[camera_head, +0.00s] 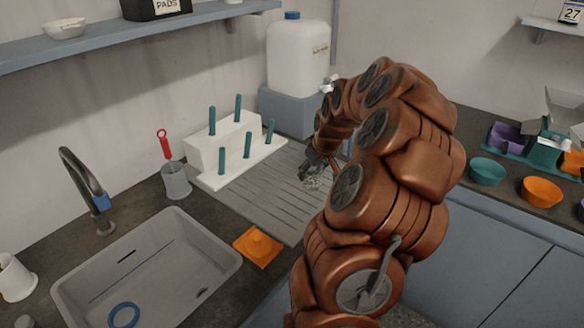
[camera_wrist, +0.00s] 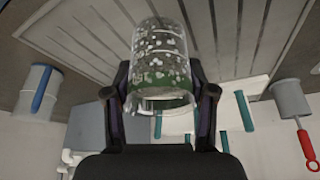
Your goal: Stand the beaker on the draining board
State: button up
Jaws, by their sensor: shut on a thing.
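A clear glass beaker with white speckles and a green band (camera_wrist: 162,58) is between the two fingers of my gripper (camera_wrist: 160,80) in the wrist view. The fingers are shut on its sides. In the head view the beaker (camera_head: 315,183) shows small, below my gripper (camera_head: 312,165) and partly hidden by my arm. It is over the right part of the grey grooved draining board (camera_head: 230,199). I cannot tell whether its base touches the board. The board's grooves also show in the wrist view (camera_wrist: 80,38).
A white peg rack (camera_head: 208,160) with several teal pegs stands behind the board. A grey cup with a red-handled brush (camera_head: 176,182) is left of it. The sink (camera_head: 150,262) and an orange item (camera_head: 258,247) lie in front. A white jug (camera_head: 297,60) stands behind.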

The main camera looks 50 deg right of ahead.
jog(key=w, duration=0.3)
jog(key=w+p, duration=0.1)
jog(key=w, duration=0.2)
jog(key=w+d+f+p, duration=0.1)
jog(key=w, duration=0.1)
jog(key=shift+w, duration=0.4)
notch_tip(320, 180, down, 2)
jog(key=shift+f+p, duration=0.15)
jog(key=shift+p, duration=0.6)
jog(key=shift+f, duration=0.55)
jog(key=shift+f, duration=0.1)
jog(key=shift+f, duration=0.1)
jog(key=o, duration=1.3)
jog(key=shift+c, duration=0.2)
